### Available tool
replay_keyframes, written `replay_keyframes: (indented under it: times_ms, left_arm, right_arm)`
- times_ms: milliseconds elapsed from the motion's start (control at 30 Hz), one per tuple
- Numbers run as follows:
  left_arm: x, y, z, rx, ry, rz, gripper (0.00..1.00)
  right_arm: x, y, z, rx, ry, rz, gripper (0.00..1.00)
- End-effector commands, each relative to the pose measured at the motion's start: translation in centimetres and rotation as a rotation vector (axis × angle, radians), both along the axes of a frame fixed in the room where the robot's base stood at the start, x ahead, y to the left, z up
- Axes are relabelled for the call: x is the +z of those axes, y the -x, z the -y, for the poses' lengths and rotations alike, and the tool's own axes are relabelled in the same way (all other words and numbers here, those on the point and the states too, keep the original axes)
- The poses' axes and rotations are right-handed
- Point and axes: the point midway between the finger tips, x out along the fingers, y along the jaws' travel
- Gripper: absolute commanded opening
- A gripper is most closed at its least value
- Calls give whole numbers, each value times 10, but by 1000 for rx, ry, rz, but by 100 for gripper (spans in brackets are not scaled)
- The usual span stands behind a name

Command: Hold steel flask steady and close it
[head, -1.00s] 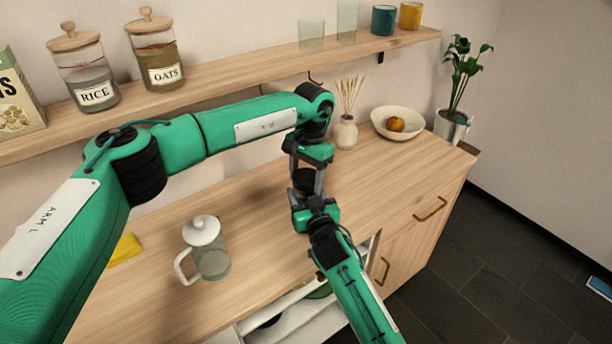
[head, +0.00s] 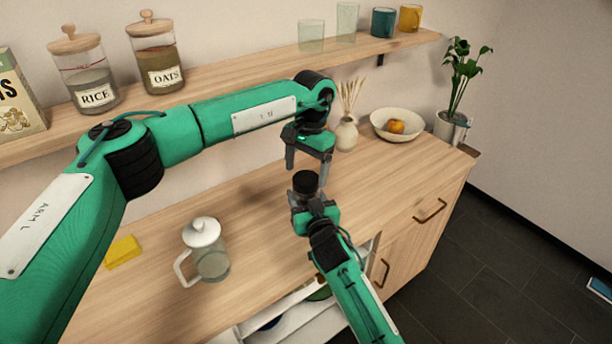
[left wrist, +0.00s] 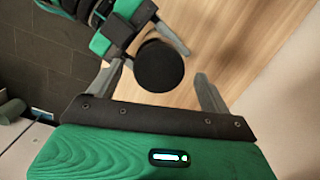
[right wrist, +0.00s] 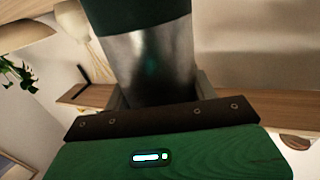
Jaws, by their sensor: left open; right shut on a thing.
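The steel flask (right wrist: 150,70) stands in my right gripper (head: 308,206), which is shut on its body. In the right wrist view the body is shiny metal with a dark green part at the top of the picture. A round black lid (head: 305,182) sits on top of the flask; it also shows from above in the left wrist view (left wrist: 158,66). My left gripper (head: 307,165) is open and empty just above the lid, with its fingers apart on either side. Whether the lid is fully tight cannot be told.
A glass jug with a white lid (head: 207,248) and a yellow sponge (head: 123,252) are on the worktop at left. A reed vase (head: 345,133) and a bowl with fruit (head: 397,118) stand behind. A shelf with jars runs above.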

Motion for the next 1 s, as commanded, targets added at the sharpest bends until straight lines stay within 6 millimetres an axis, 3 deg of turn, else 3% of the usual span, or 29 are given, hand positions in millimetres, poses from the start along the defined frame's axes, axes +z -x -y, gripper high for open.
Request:
replay_keyframes:
  times_ms: [133,567,1000]
  left_arm:
    - [14,0,0,0,0,-1,82]
    - [14,0,0,63,-5,4,78]
    - [18,1,1,709,-50,63,78]
  right_arm:
    - [-2,0,0,-1,0,-4,0]
    - [-2,0,0,0,-1,-3,0]
    - [-1,0,0,0,-1,-3,0]
